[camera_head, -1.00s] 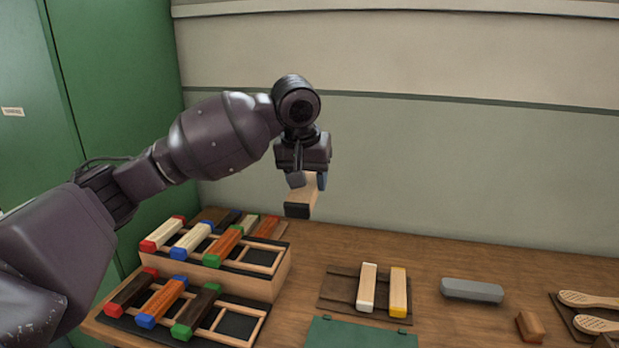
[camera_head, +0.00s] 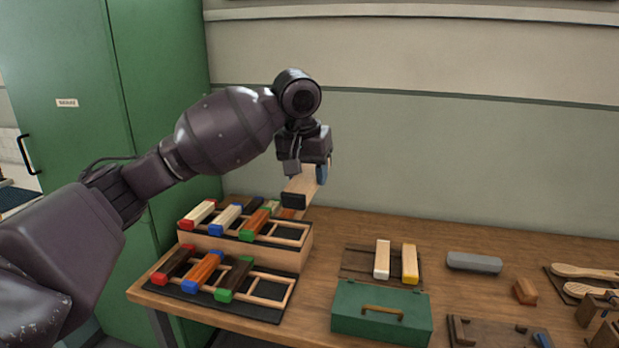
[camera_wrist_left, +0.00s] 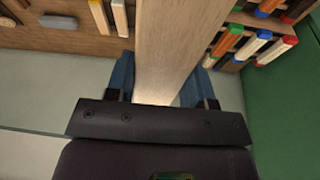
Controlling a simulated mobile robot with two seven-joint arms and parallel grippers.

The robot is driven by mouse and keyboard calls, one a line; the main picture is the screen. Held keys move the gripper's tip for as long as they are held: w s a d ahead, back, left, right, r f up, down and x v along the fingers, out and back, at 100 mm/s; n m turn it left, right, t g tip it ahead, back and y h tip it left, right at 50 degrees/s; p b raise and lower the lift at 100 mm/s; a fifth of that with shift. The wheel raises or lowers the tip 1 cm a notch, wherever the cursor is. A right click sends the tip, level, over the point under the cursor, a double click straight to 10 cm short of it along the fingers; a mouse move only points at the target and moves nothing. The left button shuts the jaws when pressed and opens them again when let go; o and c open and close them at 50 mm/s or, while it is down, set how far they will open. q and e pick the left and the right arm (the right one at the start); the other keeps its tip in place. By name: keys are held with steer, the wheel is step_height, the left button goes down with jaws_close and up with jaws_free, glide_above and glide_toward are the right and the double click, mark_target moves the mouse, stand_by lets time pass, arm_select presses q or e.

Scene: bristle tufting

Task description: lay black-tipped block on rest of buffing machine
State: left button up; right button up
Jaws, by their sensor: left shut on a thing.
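My left gripper (camera_head: 306,170) is shut on a pale wooden block with a black end, the black-tipped block (camera_head: 299,187). It holds the block in the air above the back of the tiered rack, with the black end toward the camera. In the left wrist view the block (camera_wrist_left: 167,45) runs between the two blue finger pads (camera_wrist_left: 160,88); its black end is out of that frame. I cannot make out the buffing machine or its rest in these frames. My right gripper is not in view.
A two-tier rack (camera_head: 305,258) holds several colour-tipped blocks. A green toolbox (camera_head: 382,325) stands at the front edge. A dark tray (camera_head: 352,262) holds white-tipped and yellow-tipped blocks. A grey bar (camera_head: 474,262), a small wooden block (camera_head: 525,291) and brushes (camera_head: 585,271) lie to the right.

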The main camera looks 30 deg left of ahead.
arm_select(q)
steer(key=d+f+m+g+b, duration=0.1)
steer(key=d+f+m+b, duration=0.3)
steer(key=f, duration=1.6)
steer(key=s+d+f+b, duration=0.1)
steer(key=s+d+f, duration=0.1)
steer(key=s+f, duration=0.2)
steer(key=s+d+f+n, duration=0.1)
steer(key=s+d+f, duration=0.2)
steer(key=f, duration=0.8)
steer(key=s+d+f+b, duration=0.1)
steer(key=s+d+f, duration=0.1)
steer(key=s+f, duration=0.5)
steer(key=shift+s+d+f+n+g+b, duration=0.15)
steer(key=shift+d+f+n+g+b, duration=0.2)
steer(key=shift+f, duration=0.35)
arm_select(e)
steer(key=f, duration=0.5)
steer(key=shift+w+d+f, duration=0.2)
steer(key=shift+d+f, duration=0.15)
